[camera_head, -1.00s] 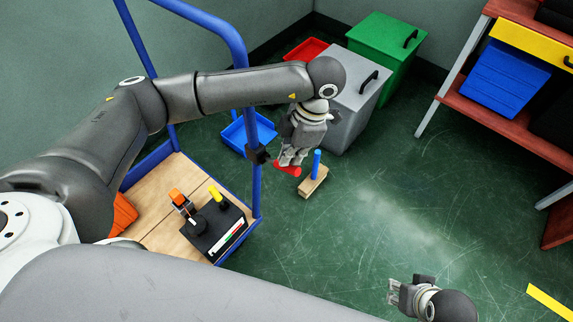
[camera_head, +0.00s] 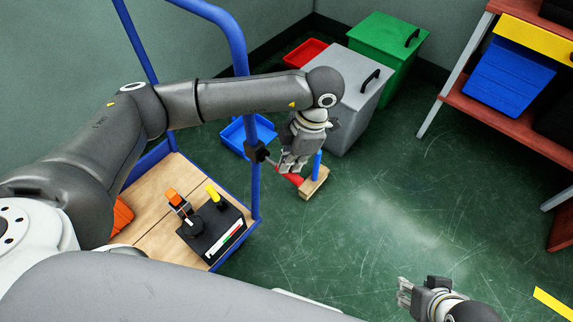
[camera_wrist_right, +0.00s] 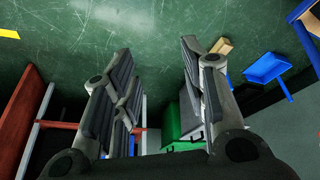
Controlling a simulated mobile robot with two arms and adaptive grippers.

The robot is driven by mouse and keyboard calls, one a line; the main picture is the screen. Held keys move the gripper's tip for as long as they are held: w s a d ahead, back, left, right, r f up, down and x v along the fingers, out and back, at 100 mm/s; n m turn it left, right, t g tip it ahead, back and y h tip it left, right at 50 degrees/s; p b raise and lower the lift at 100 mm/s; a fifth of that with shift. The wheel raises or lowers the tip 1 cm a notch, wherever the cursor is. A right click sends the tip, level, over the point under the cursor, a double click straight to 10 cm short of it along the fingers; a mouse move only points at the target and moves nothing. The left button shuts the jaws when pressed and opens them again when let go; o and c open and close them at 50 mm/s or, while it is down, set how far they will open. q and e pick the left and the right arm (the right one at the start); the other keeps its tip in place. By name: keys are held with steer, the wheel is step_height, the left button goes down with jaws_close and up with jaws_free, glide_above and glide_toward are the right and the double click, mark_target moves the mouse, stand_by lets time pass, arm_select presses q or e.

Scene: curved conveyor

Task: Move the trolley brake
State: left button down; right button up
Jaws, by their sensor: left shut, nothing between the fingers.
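The blue-framed trolley (camera_head: 254,110) stands left of centre. The brake appears to be a black clamp (camera_head: 257,151) on its near post, with a thin rod ending in a red handle (camera_head: 291,178). My left gripper (camera_head: 290,168) is shut and empty, with its fingertips right at the red handle and partly covering it. Contact is not clear. My right gripper (camera_head: 402,291) is at the lower right, far from the brake. In the right wrist view its fingers (camera_wrist_right: 157,62) are spread with nothing between them.
A wooden block (camera_head: 314,187) with a blue peg stands on the floor beside the red handle. A black control box (camera_head: 211,233) sits on the trolley. Grey (camera_head: 350,112) and green (camera_head: 385,45) bins stand behind. The floor at right centre is clear.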

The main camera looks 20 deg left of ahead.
arm_select(q)
steer(key=shift+f, duration=0.3)
arm_select(e)
steer(key=shift+w+a+f, duration=0.1)
steer(key=shift+w, duration=0.2)
arm_select(q)
steer(key=shift+w+d+r+b, duration=0.15)
steer(key=shift+w+d+r, duration=0.15)
steer(key=shift+w+d, duration=0.25)
steer(key=shift+w+d+r+b, duration=0.15)
steer(key=shift+w+d+r, duration=0.15)
steer(key=shift+d, duration=0.4)
arm_select(e)
steer(key=w, duration=0.1)
steer(key=w+t, duration=0.1)
steer(key=w+a+r+t, duration=0.1)
steer(key=shift+w, duration=0.15)
arm_select(q)
steer(key=v, duration=1.2)
